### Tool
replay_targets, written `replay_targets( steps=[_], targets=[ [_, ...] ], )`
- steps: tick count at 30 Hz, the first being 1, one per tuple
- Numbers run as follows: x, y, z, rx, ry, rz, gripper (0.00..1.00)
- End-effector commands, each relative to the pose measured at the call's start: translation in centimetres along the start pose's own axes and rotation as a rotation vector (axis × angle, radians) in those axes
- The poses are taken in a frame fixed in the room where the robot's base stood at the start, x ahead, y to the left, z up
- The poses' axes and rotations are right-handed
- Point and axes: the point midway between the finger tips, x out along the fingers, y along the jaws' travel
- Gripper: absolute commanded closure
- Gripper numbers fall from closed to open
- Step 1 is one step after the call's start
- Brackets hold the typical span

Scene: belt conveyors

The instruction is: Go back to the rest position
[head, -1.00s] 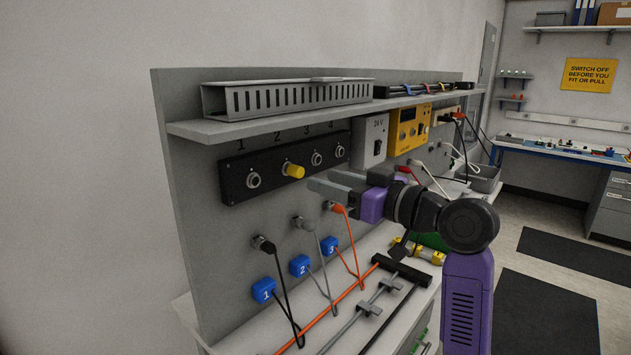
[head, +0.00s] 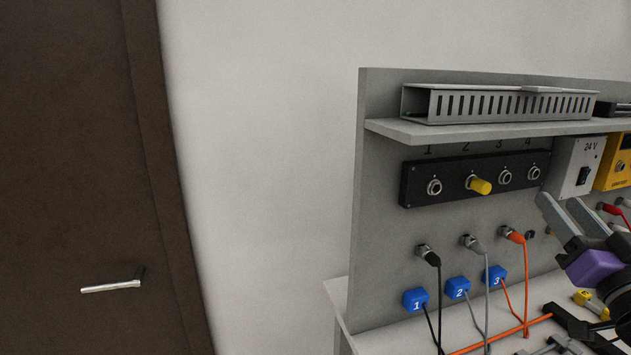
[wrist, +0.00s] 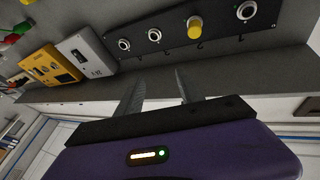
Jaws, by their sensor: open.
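My gripper (head: 572,218) is at the right edge of the head view, its two grey fingers apart with nothing between them. It is in front of the grey panel (head: 384,250), apart from it, to the right of the black socket strip (head: 450,190). The strip has sockets numbered 1 to 4, with a yellow plug (head: 480,186) in socket 2. In the wrist view my gripper (wrist: 157,80) is also empty, its fingers pointing toward the panel. Most of my arm is out of the head view.
Black, grey and orange (head: 513,236) cables sit in the panel above blue blocks numbered 1, 2 and 3. A shelf (head: 400,130) with a slotted grey duct (head: 510,103) juts out above. A 24 V box (head: 576,166) is on the right. A brown door (head: 80,170) stands at left.

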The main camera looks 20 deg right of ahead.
Motion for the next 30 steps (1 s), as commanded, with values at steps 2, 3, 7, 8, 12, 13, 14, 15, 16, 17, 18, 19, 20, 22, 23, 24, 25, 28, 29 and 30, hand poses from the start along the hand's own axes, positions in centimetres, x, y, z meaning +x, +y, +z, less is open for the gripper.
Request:
replay_targets(
  steps=[2,3,7,8,12,13,14,15,16,17,18,19,20,22,23,24,25,28,29,30],
  targets=[
    [-1.6,-0.3,2.4,0.013,0.001,0.032,0.55],
    [-2.5,-0.5,3.4,0.017,0.004,0.047,0.55],
    [-5.9,-1.7,6.9,0.020,0.003,0.084,0.55],
    [-6.8,-2.0,7.6,0.018,0.001,0.090,0.55],
    [-11.0,-3.9,10.8,0.006,-0.018,0.101,0.55],
    [-11.9,-4.3,11.4,0.002,-0.025,0.099,0.55],
    [-12.9,-4.8,12.0,-0.003,-0.033,0.098,0.55],
    [-14.2,-5.4,12.8,-0.008,-0.043,0.094,0.55],
    [-15.2,-5.9,13.3,-0.013,-0.051,0.090,0.55],
    [-16.2,-6.3,13.8,-0.018,-0.059,0.085,0.55],
    [-17.6,-7.0,14.4,-0.025,-0.072,0.078,0.55],
    [-18.6,-7.5,14.8,-0.031,-0.081,0.070,0.55],
    [-19.6,-8.0,15.2,-0.037,-0.092,0.063,0.55],
    [-22.1,-9.1,16.1,-0.049,-0.121,0.041,0.55],
    [-23.2,-9.5,16.4,-0.055,-0.133,0.031,0.55],
    [-24.6,-10.2,16.8,-0.063,-0.150,0.015,0.55],
    [-25.7,-10.6,17.1,-0.069,-0.165,0.003,0.55],
    [-29.3,-12.0,17.9,-0.089,-0.219,-0.042,0.55],
    [-30.4,-12.4,18.1,-0.094,-0.237,-0.057,0.55],
    [-31.9,-12.9,18.3,-0.102,-0.263,-0.078,0.55]
  ],
)
